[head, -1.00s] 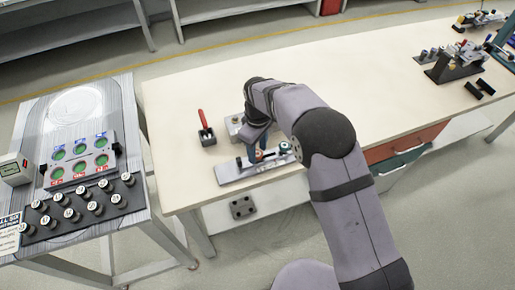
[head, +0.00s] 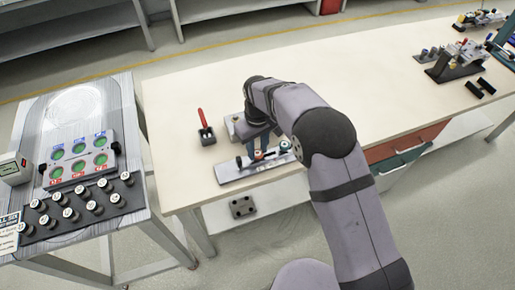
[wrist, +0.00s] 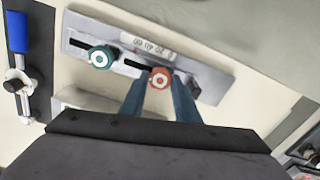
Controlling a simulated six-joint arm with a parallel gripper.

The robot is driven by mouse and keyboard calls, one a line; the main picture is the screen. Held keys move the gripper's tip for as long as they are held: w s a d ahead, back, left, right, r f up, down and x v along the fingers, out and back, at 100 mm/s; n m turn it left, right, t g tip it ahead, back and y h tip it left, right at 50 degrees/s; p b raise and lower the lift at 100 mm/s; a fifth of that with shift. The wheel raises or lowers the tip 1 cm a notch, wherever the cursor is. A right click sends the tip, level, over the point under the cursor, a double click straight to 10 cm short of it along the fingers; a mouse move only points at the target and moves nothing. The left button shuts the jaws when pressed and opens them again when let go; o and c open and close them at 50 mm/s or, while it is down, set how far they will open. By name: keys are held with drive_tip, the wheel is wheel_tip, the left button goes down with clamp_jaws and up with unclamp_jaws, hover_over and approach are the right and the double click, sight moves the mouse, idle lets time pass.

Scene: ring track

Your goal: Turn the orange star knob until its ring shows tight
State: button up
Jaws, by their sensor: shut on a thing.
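The orange star knob (wrist: 160,77) shows in the wrist view as a red-orange knob with a pale ring and a red centre on its top. It sits on the grey metal track plate (wrist: 207,77), which also shows in the head view (head: 229,174). My gripper (wrist: 161,84) points down at the plate, its two blue fingers on either side of the orange knob and shut on it. The gripper also shows in the head view (head: 257,154). I cannot tell from the ring whether it shows tight.
A green knob (wrist: 101,57) stands beside the orange one on the same plate, close to my left finger.

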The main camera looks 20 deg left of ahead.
drive_tip(key=m, duration=0.4)
drive_tip(key=shift+w+a+r+m, duration=0.1)
drive_tip(key=shift+r+m, duration=0.05)
drive_tip(key=shift+m, duration=0.15)
drive_tip(key=m, duration=0.5)
drive_tip(key=shift+w+r, duration=0.1)
drive_tip(key=m, duration=0.5)
drive_tip(key=shift+m, duration=0.4)
drive_tip(key=m, duration=0.5)
drive_tip(key=shift+b, duration=0.3)
drive_tip(key=o, duration=1.1)
drive_tip(key=shift+c, duration=0.2)
